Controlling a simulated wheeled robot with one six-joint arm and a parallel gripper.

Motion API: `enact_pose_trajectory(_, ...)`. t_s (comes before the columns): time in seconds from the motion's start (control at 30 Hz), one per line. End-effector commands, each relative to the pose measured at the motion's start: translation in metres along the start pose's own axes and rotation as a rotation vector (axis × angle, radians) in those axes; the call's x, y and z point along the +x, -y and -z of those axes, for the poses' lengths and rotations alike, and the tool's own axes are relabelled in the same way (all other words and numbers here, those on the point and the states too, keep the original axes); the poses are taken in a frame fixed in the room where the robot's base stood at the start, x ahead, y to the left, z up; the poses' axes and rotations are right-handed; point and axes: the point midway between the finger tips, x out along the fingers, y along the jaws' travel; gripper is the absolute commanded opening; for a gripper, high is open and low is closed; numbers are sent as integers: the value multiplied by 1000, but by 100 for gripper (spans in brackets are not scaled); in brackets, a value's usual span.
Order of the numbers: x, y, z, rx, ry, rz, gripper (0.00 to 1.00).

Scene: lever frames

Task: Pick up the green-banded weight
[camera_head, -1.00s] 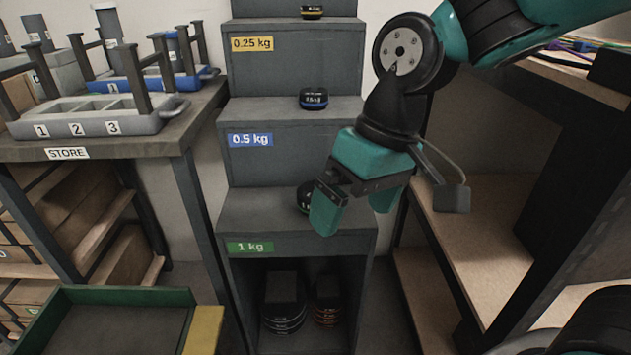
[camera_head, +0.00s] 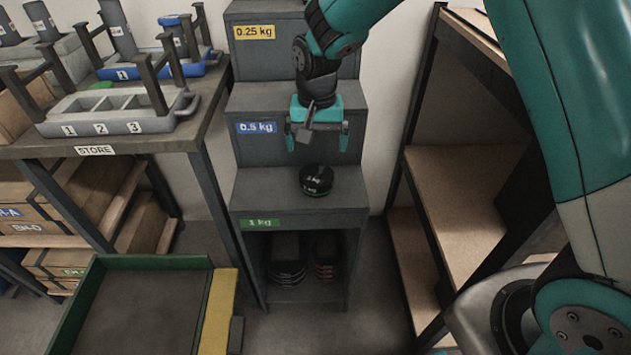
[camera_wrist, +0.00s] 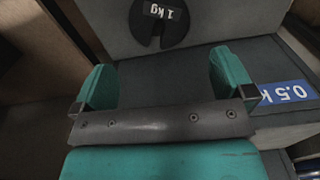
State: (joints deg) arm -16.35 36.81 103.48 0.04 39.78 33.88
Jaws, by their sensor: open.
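The green-banded weight (camera_head: 316,180), a dark round disc with a thin green band low on its side, sits on the lowest step of the grey stepped stand, above the green 1 kg label (camera_head: 260,223). My gripper (camera_head: 317,140) is open and empty above and a little behind the weight, apart from it, fingers spread to left and right. In the wrist view, a dark slotted disc marked 1 kg (camera_wrist: 158,18) shows at the top edge, beyond the open fingers (camera_wrist: 165,78); its band is not visible there.
The 0.5 kg step (camera_head: 257,98) rises just behind my gripper. More weights (camera_head: 287,262) lie stacked in the stand's lower opening. A green-rimmed tray (camera_head: 150,262) is at the front left, a STORE table (camera_head: 60,150) at left, and wooden shelves (camera_head: 465,185) at right.

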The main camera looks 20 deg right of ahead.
Motion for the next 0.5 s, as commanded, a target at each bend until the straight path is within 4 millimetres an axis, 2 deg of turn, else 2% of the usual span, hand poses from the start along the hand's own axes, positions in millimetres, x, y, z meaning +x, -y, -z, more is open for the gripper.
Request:
enact_pose_trajectory(0.03, 14, 0, -1, -1, 3, -2, 100)
enact_pose_trajectory(0.13, 30, 0, -1, -1, 2, -1, 100)
enact_pose_trajectory(0.5, 58, 0, -4, -1, 1, 0, 100)
